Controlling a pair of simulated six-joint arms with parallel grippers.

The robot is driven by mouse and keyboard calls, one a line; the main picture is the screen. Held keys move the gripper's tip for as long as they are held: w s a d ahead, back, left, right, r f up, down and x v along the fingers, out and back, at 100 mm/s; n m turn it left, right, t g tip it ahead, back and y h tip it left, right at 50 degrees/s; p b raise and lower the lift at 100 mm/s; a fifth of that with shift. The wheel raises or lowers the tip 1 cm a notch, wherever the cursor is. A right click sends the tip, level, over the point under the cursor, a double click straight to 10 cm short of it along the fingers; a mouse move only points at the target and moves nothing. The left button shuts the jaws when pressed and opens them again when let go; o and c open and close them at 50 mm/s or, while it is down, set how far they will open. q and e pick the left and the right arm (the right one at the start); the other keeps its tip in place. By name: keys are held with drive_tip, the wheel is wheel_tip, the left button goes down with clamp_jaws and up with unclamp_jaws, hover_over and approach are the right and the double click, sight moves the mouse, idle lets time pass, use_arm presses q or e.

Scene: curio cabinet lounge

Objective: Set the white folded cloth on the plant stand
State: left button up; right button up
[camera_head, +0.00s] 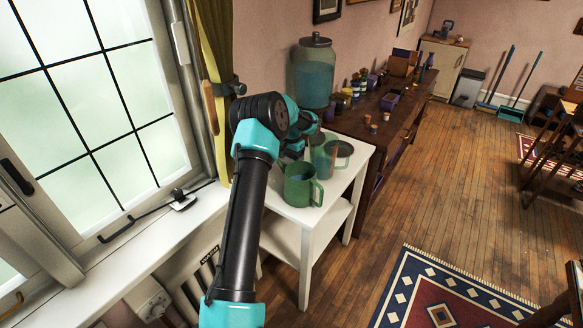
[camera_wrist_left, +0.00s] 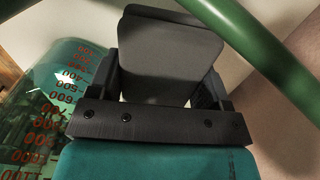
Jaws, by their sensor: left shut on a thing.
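My left arm reaches in over a white two-tier stand (camera_head: 307,221), which I take as the plant stand. My left gripper (camera_head: 296,146) is partly hidden by its own wrist in the head view, low over the back of the stand's top. In the left wrist view the gripper (camera_wrist_left: 162,88) is shut on a round-cornered, layered slab (camera_wrist_left: 168,65). The slab looks grey in shade; I take it as the white folded cloth. The cloth cannot be made out in the head view. Whether it touches the top is hidden. My right gripper is not in view.
A green mug (camera_head: 299,188) stands on the stand's front part, with a clear green graduated beaker (camera_head: 325,158) behind it. The beaker also shows close by in the left wrist view (camera_wrist_left: 68,95). A green bar (camera_wrist_left: 255,58) crosses near the jaws. A large jar (camera_head: 314,75) stands behind.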

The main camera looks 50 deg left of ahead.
sight(291, 156)
use_arm(q)
drive_tip(key=shift+f, duration=2.2)
drive_tip(key=shift+f, duration=0.2)
drive_tip(key=o, duration=1.2)
drive_tip(key=shift+r, duration=0.15)
wheel_tip(291, 156, up, 12)
drive_tip(key=shift+r, duration=0.1)
